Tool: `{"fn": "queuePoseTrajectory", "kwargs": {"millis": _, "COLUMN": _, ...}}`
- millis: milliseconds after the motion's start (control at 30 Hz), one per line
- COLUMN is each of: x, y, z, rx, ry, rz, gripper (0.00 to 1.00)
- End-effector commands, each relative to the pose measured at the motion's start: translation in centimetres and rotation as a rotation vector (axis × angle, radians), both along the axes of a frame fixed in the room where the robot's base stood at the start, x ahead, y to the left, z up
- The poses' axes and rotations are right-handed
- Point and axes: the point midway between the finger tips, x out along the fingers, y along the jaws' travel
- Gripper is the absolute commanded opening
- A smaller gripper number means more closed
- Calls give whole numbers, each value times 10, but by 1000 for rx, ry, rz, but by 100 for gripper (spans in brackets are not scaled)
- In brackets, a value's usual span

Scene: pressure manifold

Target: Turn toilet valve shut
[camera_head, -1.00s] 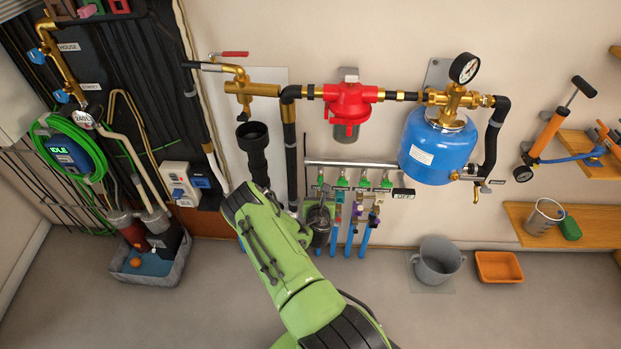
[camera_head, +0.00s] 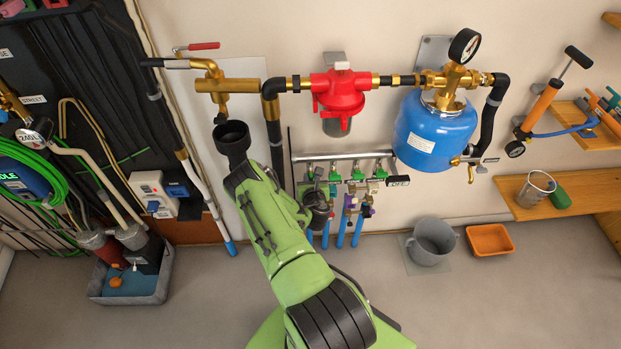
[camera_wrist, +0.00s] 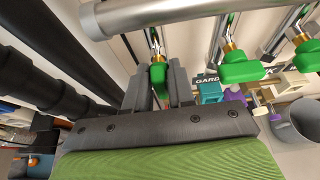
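The manifold is a grey horizontal pipe (camera_head: 345,156) with several green-handled valves below it. In the wrist view, one green valve handle (camera_wrist: 158,75) lies between the two fingers of my gripper (camera_wrist: 158,82). The fingers are apart, one on each side of it, with gaps visible; contact cannot be told. A second green handle (camera_wrist: 238,68) is to its right, beside a partly hidden "GARD" label. No toilet label is readable. In the head view, my gripper (camera_head: 317,198) is at the manifold's left end, partly hiding the leftmost valve.
Black vertical pipes (camera_wrist: 62,65) run close to the left of my gripper. Teal and purple fittings sit at its right. A blue tank (camera_head: 433,130) and red filter (camera_head: 340,92) are above. A grey bucket (camera_head: 432,241) and orange tray (camera_head: 490,239) are on the floor at right.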

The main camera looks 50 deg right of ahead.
Motion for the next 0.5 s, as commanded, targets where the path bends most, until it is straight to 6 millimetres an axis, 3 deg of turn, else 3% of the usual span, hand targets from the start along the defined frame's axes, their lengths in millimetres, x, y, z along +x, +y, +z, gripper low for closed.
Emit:
{"fn": "queuePoseTrajectory", "kwargs": {"millis": 100, "x": 0, "y": 0, "z": 0, "rx": 0, "ry": 0, "rz": 0, "gripper": 0}}
{"fn": "queuePoseTrajectory", "kwargs": {"millis": 500, "x": 0, "y": 0, "z": 1, "rx": 40, "ry": -47, "rz": 1, "gripper": 0}}
